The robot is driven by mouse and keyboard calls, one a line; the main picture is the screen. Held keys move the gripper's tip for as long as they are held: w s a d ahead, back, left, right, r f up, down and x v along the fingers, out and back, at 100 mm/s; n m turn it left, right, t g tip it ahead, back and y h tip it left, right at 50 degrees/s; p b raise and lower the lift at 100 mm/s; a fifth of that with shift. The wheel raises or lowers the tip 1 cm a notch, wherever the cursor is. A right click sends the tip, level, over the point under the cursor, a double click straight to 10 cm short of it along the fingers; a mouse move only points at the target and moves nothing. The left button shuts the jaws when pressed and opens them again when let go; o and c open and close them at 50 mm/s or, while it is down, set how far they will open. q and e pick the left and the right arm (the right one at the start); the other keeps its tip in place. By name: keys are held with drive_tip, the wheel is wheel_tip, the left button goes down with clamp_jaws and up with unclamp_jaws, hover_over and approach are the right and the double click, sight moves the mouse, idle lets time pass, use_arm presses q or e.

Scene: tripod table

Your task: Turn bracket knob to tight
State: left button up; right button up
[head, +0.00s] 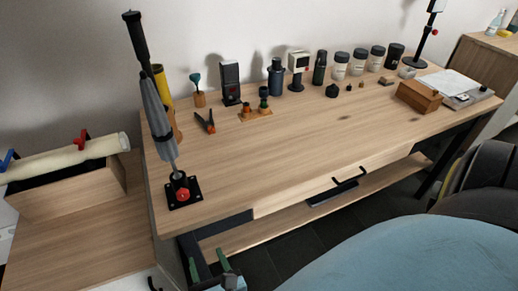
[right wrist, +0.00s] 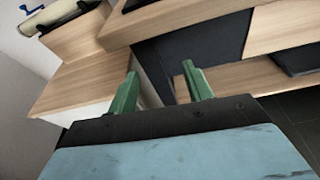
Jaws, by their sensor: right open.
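The bracket (head: 172,203) is a black square plate with a red knob (head: 182,195) on its front, at the near left corner of the wooden table (head: 300,150). A grey folded pole-like thing (head: 158,110) with a black upper grip rises from it, leaning slightly left. Which way the knob is turned cannot be told. My right gripper (head: 209,262) is low in front of the table's near edge, below the bracket and apart from it. In the right wrist view its green fingers (right wrist: 160,75) are spread and empty; the bracket and knob do not show there. My left gripper is not in view.
A wooden box with a cream roll (head: 70,158) stands on a lower cabinet at left. Orange-handled pliers (head: 205,122), a dark speaker-like box (head: 230,82) and several jars line the table's back. The table's middle is clear.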

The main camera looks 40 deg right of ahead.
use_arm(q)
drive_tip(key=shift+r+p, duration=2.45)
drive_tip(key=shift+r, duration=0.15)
use_arm(e)
drive_tip(key=s+d+f+m+g, duration=0.2)
drive_tip(key=s+f+m, duration=0.1)
drive_tip(key=f, duration=0.3)
drive_tip(key=s+d+f+m+g+y, duration=0.1)
drive_tip(key=s+d+f+m+g, duration=0.1)
drive_tip(key=f, duration=0.5)
drive_tip(key=s+d+f+m+g, duration=0.3)
drive_tip(key=s+f+m+g, duration=0.1)
drive_tip(key=f+m, duration=0.1)
drive_tip(key=shift+s+f+m+y, duration=0.3)
drive_tip(key=shift+f+y, duration=0.1)
drive_tip(key=shift+f, duration=0.35)
drive_tip(key=shift+d, duration=0.1)
